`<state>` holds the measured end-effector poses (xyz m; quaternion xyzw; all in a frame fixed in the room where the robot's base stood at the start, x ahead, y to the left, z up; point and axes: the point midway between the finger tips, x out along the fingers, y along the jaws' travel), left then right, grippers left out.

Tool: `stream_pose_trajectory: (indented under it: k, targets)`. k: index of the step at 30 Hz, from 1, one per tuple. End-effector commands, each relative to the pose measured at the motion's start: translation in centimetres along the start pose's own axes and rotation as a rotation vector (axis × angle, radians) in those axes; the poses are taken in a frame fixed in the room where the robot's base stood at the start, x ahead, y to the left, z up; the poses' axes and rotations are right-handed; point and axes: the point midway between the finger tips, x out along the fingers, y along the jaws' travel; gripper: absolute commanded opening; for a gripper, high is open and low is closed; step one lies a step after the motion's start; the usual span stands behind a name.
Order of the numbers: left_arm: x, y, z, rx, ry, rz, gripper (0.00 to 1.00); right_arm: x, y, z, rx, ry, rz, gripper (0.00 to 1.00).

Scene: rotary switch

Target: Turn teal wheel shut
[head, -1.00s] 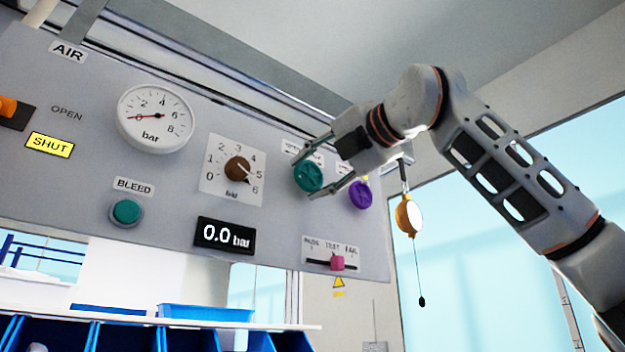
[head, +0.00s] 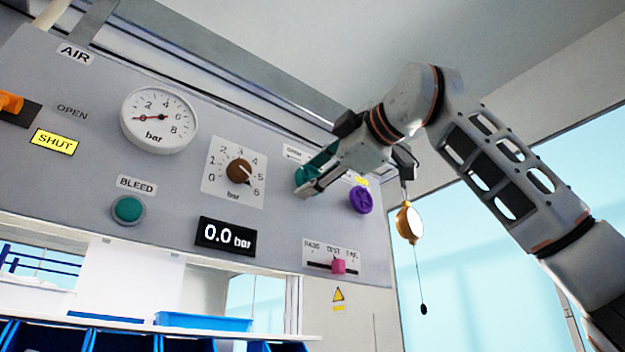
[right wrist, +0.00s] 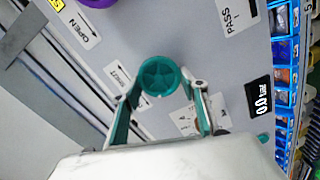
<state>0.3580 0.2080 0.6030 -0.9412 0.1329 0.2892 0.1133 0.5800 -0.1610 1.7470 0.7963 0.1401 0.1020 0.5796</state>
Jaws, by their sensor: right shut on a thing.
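The teal wheel (head: 302,177) is mounted on the grey panel, right of the brown knob, and is partly hidden by my gripper in the head view. In the right wrist view the round, spoked face of the teal wheel (right wrist: 160,76) shows between the fingertips. My right gripper (head: 312,175) is shut on the wheel, one finger on each side of its rim; the fingers also show in the right wrist view (right wrist: 163,86). Labels reading OPEN (right wrist: 78,26) and SHUT (right wrist: 122,82) sit near the wheel. My left gripper is not in view.
A purple wheel (head: 361,200) sits close, right of and below my right gripper. The brown knob (head: 238,172) is to its left, and a pink slider (head: 338,266) below. A round yellow-rimmed object (head: 408,222) hangs beside the panel. The display (head: 225,235) reads 0.0 bar.

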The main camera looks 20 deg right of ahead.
Motion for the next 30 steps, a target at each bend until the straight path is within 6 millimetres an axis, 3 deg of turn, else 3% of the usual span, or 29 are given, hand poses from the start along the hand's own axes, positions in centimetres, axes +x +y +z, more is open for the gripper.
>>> stream_pose_trajectory:
  k: [30]
  targets:
    - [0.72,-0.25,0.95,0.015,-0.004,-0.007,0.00,0.12,0.23,0.28,0.910,-0.002,-0.002,0.22]
